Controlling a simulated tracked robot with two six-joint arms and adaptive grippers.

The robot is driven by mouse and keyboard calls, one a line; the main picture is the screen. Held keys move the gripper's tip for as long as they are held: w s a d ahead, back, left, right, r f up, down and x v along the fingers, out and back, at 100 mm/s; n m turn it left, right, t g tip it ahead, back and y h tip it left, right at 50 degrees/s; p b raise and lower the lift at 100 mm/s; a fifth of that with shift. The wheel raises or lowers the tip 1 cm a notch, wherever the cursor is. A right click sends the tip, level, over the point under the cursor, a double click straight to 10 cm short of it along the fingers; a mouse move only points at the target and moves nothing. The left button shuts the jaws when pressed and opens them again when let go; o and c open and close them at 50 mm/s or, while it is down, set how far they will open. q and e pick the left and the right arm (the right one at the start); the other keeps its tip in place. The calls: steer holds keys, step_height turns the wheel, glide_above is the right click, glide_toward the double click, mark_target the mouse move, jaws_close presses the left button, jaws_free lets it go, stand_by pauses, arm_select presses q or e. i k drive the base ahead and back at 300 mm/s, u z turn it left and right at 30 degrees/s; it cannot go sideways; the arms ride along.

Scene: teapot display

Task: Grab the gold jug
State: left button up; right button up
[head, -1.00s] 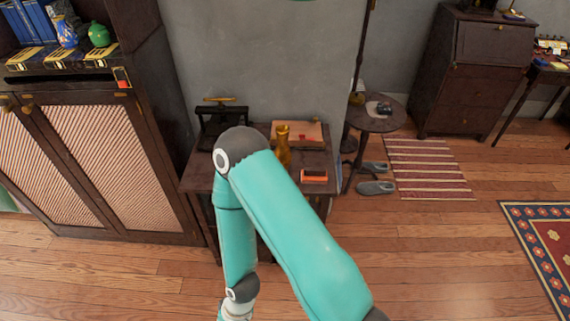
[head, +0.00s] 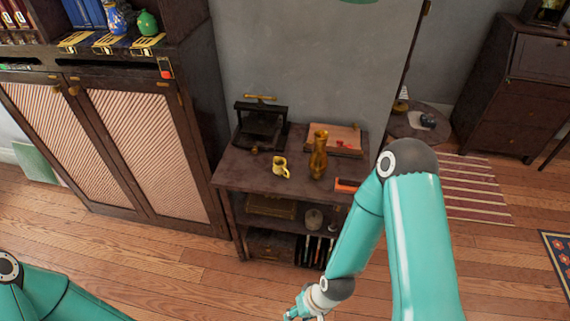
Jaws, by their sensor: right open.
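A tall gold jug (head: 318,158) with a narrow neck stands upright on the top of a small dark wooden table (head: 240,172). A smaller pale-gold cup or pitcher with a handle (head: 281,167) stands to its left, apart from it. My right gripper (head: 296,314) is at the bottom edge of the head view, partly cut off. It is open, low in front of the table and well apart from the jug. Of my left arm only a teal link shows at the bottom left; its gripper is out of view.
A black press (head: 262,122) stands behind the cup. A wooden box (head: 335,139) lies behind the jug, and a small orange-topped item (head: 347,185) is at its right. A dark cabinet (head: 205,120) stands left of the table. The floor in front is clear.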

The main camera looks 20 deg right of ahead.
mark_target(280, 167)
steer(key=i, duration=0.9)
